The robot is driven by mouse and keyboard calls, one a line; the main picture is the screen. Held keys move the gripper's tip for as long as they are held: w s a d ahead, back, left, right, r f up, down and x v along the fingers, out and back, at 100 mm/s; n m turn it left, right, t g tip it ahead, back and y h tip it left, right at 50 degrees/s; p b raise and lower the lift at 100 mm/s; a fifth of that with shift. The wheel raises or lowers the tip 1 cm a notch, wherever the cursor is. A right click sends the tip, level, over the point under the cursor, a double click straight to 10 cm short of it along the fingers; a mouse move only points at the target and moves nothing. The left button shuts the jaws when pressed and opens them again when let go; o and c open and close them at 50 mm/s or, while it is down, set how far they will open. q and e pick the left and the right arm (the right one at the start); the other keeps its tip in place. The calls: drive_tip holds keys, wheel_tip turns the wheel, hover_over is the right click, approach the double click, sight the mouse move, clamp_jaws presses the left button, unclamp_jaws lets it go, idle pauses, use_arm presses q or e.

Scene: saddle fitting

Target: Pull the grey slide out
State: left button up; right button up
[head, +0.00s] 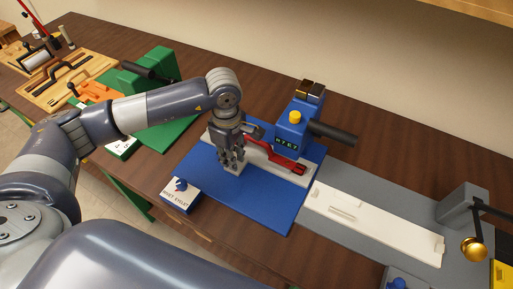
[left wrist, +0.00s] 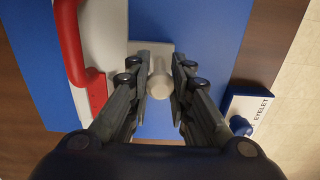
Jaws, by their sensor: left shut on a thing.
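My left gripper (head: 232,166) is down over the blue base plate of the eyelet machine (head: 292,125). In the left wrist view its fingers (left wrist: 157,68) stand on both sides of a pale grey knob (left wrist: 160,84) and are shut on it. The knob stands on the grey slide (left wrist: 140,47), a flat plate next to the long pale strip (left wrist: 103,35). In the head view the gripper hides most of the slide and knob. The red handle (head: 284,160) lies beside the gripper, to its right. My right gripper is not in view.
A box labelled EYELET (head: 181,195) with a blue knob stands left of the blue plate (head: 262,205). A grey fixture with a white board (head: 375,220) is at right. A green machine (head: 150,72) and wooden trays (head: 70,78) are at back left.

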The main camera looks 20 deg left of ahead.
use_arm(q)
drive_tip(key=shift+s, duration=0.5)
drive_tip(key=shift+s+a+f, duration=0.1)
drive_tip(key=shift+s, duration=0.2)
drive_tip(key=shift+s+a+b, duration=0.15)
drive_tip(key=shift+s+b, duration=0.05)
drive_tip(key=shift+s, duration=0.65)
drive_tip(key=shift+s+a+b, duration=0.1)
drive_tip(key=shift+s+b, duration=0.05)
drive_tip(key=shift+s, duration=0.7)
drive_tip(key=shift+s+a+b, duration=0.15)
drive_tip(key=shift+s+b, duration=0.3)
drive_tip(key=shift+s, duration=0.65)
drive_tip(key=shift+s+a+b, duration=0.2)
drive_tip(key=shift+s+b, duration=0.25)
drive_tip(key=shift+s, duration=0.65)
drive_tip(key=shift+s+a+b, duration=0.15)
drive_tip(key=shift+s+b, duration=0.3)
drive_tip(key=shift+s, duration=0.65)
drive_tip(key=shift+s+b, duration=0.3)
drive_tip(key=shift+s, duration=0.15)
drive_tip(key=shift+o, duration=0.5)
drive_tip(key=shift+s, duration=0.25)
